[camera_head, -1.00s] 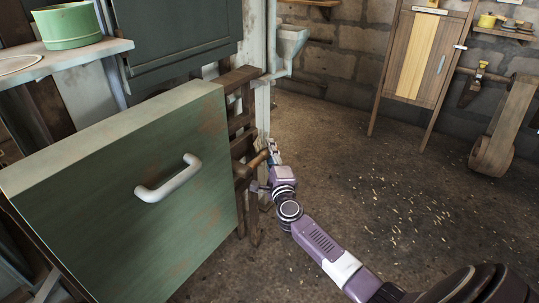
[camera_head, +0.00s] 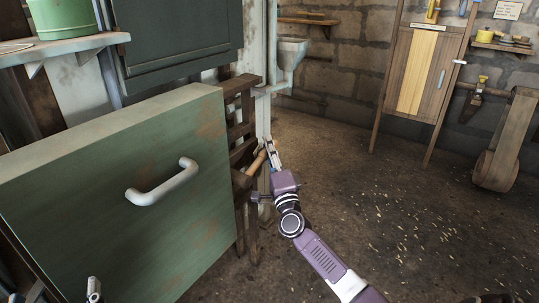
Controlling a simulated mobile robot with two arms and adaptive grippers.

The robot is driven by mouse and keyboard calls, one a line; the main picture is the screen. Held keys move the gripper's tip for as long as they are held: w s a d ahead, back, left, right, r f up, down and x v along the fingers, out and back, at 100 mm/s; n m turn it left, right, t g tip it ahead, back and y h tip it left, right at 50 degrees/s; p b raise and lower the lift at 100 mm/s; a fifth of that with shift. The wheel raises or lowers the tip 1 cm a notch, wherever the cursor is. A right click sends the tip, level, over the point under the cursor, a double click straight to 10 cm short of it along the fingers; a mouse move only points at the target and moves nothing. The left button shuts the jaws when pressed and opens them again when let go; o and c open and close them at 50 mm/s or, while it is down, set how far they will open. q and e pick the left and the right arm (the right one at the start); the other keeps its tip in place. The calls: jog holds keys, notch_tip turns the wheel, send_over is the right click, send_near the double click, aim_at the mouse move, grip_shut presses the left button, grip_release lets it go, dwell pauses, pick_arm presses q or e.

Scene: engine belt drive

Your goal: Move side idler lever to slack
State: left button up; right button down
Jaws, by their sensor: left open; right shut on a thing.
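The side idler lever appears to be the wooden-handled lever (camera_head: 257,163) at the right side of the green panel, against a dark wooden frame. Its handle tilts up to the right. My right gripper (camera_head: 271,153) is shut on the handle near its upper end. The fingers partly hide the contact. My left gripper (camera_head: 93,288) shows only as a small tip at the bottom left edge, in front of the green panel. It is open and away from the lever. The lever's pivot is hidden.
The green panel (camera_head: 90,190) with a white handle (camera_head: 162,184) fills the left. A dark green cabinet (camera_head: 175,45) hangs above it. A wooden cabinet on legs (camera_head: 423,70) stands at the back right. The floor (camera_head: 340,160) to the right is mostly clear.

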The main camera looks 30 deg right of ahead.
pick_arm(q)
jog(key=shift+s+d+r+t, duration=0.1)
jog(key=shift+s+r+t, duration=0.1)
jog(key=shift+r+t, duration=0.55)
jog(key=shift+s+d+r+t, duration=0.1)
jog(key=shift+s+r+t, duration=0.15)
jog(key=shift+r, duration=0.9)
pick_arm(e)
jog(key=shift+a+r+n, duration=0.1)
jog(key=shift+r+n, duration=0.2)
jog(key=c, duration=1.7)
grip_release()
jog(key=shift+o, duration=0.2)
pick_arm(q)
jog(key=shift+a, duration=0.1)
pick_arm(e)
jog(key=shift+s, duration=0.1)
jog(key=v, duration=1.2)
jog(key=shift+f, duration=0.15)
